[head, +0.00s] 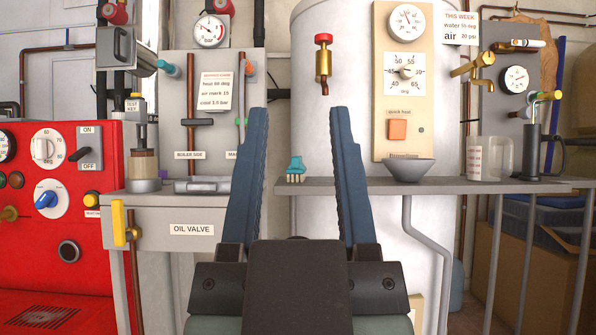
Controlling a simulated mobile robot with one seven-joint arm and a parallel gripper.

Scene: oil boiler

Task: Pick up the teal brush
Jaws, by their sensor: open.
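The teal brush (296,166) stands on the grey shelf in the middle of the head view, bristles down, with its teal top up. My gripper (298,112) is open, its two long blue fingers pointing up and forward. The brush shows in the gap between the fingers and appears farther off than they are. Nothing is held between the fingers, and no contact with the brush shows.
The grey shelf (460,187) also carries a grey bowl (410,170) and a clear measuring jug (488,158) to the right. A grey metal cylinder (202,186) lies left of the brush. A white tank (333,110) rises behind. A red boiler (50,230) stands left.

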